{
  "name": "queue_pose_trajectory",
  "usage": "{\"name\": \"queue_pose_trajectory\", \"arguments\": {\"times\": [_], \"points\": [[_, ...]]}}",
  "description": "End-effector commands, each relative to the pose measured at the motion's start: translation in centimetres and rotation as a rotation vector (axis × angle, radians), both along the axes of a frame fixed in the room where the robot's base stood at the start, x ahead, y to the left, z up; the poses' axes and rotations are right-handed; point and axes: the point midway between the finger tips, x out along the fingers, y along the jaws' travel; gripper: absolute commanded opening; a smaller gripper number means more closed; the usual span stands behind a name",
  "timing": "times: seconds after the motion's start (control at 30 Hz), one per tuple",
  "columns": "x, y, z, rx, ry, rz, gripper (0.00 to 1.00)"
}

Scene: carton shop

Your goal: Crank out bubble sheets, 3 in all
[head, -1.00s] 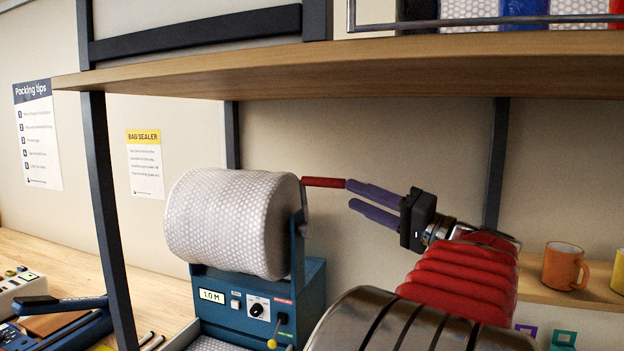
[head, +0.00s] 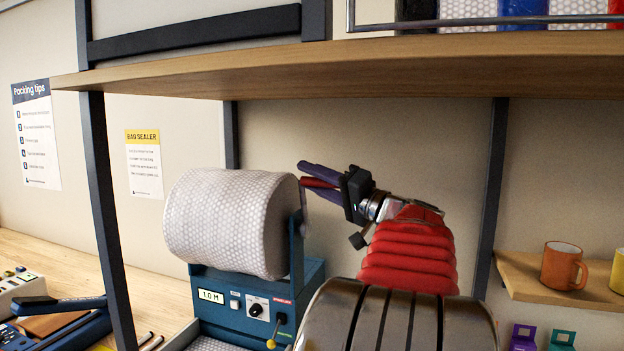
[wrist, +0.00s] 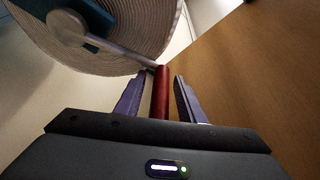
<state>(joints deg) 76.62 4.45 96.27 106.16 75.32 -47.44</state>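The bubble-sheet roll (head: 225,222) sits on a teal dispenser (head: 235,300) whose display reads 1.0 M. A crank with a red handle (head: 318,183) sticks out from the roll's right side; it points up at the roll's axle end. My gripper (head: 312,176) has its purple fingers on either side of the red handle. In the wrist view the red handle (wrist: 161,95) lies between the two fingers, with a gap on both sides, so my gripper is open around it. The roll's end and crank arm (wrist: 115,45) show beyond the fingertips.
A wooden shelf (head: 350,70) runs just above my gripper. Dark shelf posts stand at left and right. An orange mug (head: 563,266) stands on a lower shelf at right. A bag sealer with a blue lever (head: 60,306) lies at far left.

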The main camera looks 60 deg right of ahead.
Motion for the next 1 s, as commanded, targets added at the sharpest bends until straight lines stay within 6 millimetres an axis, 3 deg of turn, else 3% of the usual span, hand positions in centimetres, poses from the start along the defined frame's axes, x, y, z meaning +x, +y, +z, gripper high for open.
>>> {"name": "queue_pose_trajectory", "arguments": {"times": [0.3, 0.8, 1.0], "points": [[0.27, -0.02, 0.07, 0.0, -0.001, 0.001, 0.36], [0.28, 0.0, 0.05, 0.001, 0.0, 0.002, 0.01], [0.28, 0.01, 0.04, 0.001, 0.0, 0.002, 0.0]]}}
